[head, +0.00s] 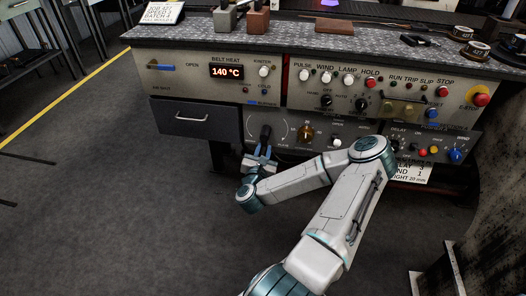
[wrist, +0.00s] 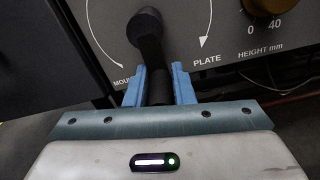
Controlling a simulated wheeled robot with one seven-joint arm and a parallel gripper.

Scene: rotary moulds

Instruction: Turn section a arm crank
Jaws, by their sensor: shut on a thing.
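The arm crank is a black handle with a round knob (wrist: 146,22) on a grey panel, with curved arrows and the words MOU… and PLATE around it. In the head view the crank (head: 265,132) sits on the lower front panel of the bench. My gripper (wrist: 158,82) has its blue fingers on either side of the crank's dark lower part and is shut on it. In the head view my gripper (head: 260,160) reaches the crank from below. The fingers and wrist hide the crank's lower end.
An amber knob (head: 306,132) marked HEIGHT mm is right of the crank. A drawer (head: 190,119) is to the left. Above are the belt heat display (head: 226,72) and a row of white buttons. A dark wall (head: 499,170) stands at the right. Open floor lies left.

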